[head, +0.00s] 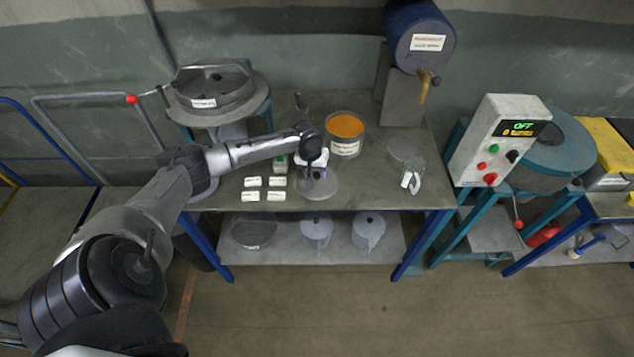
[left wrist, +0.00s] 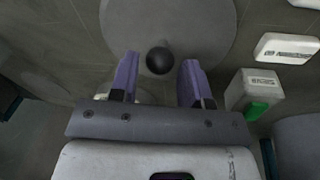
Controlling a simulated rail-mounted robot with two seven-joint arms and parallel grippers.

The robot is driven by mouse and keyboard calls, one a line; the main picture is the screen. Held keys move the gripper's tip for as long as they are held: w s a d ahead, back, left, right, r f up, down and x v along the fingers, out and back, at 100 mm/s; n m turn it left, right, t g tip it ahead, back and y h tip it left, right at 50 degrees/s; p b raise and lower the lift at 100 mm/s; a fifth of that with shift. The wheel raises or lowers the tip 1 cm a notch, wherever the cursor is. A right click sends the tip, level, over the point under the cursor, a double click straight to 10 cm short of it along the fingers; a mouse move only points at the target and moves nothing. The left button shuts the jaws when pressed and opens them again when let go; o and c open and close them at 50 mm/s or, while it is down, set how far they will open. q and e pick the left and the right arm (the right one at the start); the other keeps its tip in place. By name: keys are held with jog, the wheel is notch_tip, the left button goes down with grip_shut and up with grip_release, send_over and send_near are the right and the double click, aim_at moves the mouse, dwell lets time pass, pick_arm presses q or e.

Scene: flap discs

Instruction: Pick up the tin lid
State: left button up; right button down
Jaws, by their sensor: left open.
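The tin lid (head: 322,191) is a flat grey disc lying on the metal table, in front of the open tin (head: 345,148) of orange powder. In the left wrist view the lid (left wrist: 185,22) fills the top middle, with its round black knob (left wrist: 160,61) facing me. My left gripper (head: 317,173) is over the lid and partly hides it in the head view. Its two purple fingers (left wrist: 159,66) are open, and the knob appears in the gap between their tips, with space on both sides. How far the fingertips are above the lid is hard to tell. My right gripper is not in view.
Several small white labelled blocks (head: 253,182) lie left of the lid. A white and green labelled box (left wrist: 254,90) stands close to the gripper. The table's front edge is near, with bare surface between lid and jug.

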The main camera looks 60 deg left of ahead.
pick_arm(q)
jog(key=shift+w+f, duration=0.25)
jog(key=shift+f, duration=1)
jog(key=c, duration=0.7)
